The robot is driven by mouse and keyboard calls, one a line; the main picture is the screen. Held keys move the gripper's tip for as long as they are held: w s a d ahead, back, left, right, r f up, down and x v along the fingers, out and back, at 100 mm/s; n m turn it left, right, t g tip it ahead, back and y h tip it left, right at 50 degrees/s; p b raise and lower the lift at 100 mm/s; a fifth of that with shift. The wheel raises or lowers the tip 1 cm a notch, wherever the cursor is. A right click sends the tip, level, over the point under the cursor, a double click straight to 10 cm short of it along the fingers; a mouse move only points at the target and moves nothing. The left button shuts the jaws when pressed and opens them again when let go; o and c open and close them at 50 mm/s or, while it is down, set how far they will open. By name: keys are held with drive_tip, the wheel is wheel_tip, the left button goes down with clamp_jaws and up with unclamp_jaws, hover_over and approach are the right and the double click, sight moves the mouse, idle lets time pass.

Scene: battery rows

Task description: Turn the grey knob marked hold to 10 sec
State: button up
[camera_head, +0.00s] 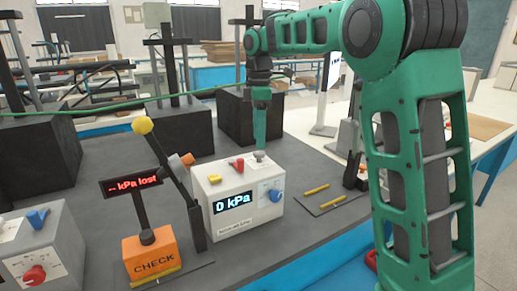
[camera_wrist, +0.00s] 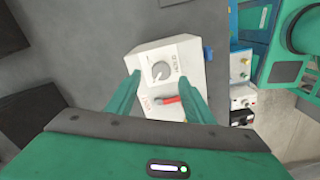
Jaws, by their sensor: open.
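The grey knob (camera_wrist: 160,70) sits on top of a white box (camera_wrist: 143,60), inside a ring of small markings too small to read. In the head view the knob (camera_head: 259,156) is at the box's top right, just below my gripper (camera_head: 260,145). The white box (camera_head: 212,188) has a display reading 0 kPa.
An orange CHECK box (camera_head: 150,262) stands left. Yellow pencil-like sticks (camera_head: 317,189) lie right. Black blocks (camera_head: 110,132) stand behind.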

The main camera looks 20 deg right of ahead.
sight(259, 152)
drive_tip(key=shift+f, duration=2.25)
drive_tip(key=shift+r, duration=0.1)
drive_tip(key=c, duration=1)
